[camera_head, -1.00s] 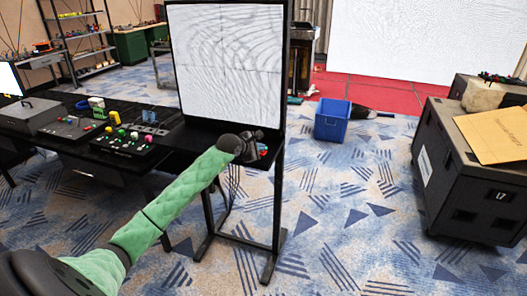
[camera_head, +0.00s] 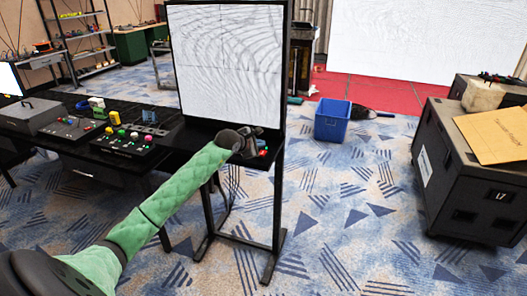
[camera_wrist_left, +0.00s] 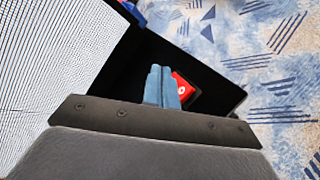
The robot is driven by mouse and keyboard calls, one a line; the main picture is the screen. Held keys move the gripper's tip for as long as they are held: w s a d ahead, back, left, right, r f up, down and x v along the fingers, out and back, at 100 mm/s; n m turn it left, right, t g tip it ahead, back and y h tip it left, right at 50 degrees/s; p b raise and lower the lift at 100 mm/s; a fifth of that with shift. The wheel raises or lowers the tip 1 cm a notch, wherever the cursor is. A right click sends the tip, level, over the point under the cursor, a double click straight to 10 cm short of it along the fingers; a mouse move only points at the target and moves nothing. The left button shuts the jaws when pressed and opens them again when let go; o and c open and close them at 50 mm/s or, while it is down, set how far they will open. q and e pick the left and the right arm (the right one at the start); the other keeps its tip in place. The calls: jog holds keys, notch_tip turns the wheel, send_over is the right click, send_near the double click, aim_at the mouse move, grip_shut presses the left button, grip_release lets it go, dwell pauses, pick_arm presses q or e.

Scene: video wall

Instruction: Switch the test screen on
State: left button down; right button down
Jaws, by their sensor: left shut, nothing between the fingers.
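The test screen (camera_head: 225,65) stands in a black frame at the centre of the head view and shows a pale grey wavy pattern. It also fills the left of the left wrist view (camera_wrist_left: 55,60) as a fine grid. My left gripper (camera_head: 259,132) is at the black shelf below the screen's lower right corner. In the left wrist view its blue fingertips (camera_wrist_left: 161,72) are together and empty. A red switch with a white mark (camera_wrist_left: 184,88) is close beside them, partly hidden behind the fingers. I cannot tell whether they touch. My right gripper is not in view.
A black table (camera_head: 60,145) at the left holds control boxes with coloured knobs (camera_head: 124,140). A blue bin (camera_head: 332,122) stands on the carpet. A dark case (camera_head: 470,180) with an envelope (camera_head: 495,135) is at the right. Carpet between is clear.

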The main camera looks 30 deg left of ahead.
pick_arm(q)
jog(key=shift+s+d+r+p, duration=0.1)
jog(key=shift+s+r, duration=0.1)
jog(key=shift+r, duration=0.45)
jog(key=shift+s+r+p, duration=0.1)
jog(key=shift+s+r, duration=0.15)
jog(key=shift+r, duration=0.45)
jog(key=shift+s+d+r+p, duration=0.1)
jog(key=shift+s+r, duration=0.1)
jog(key=shift+r, duration=0.45)
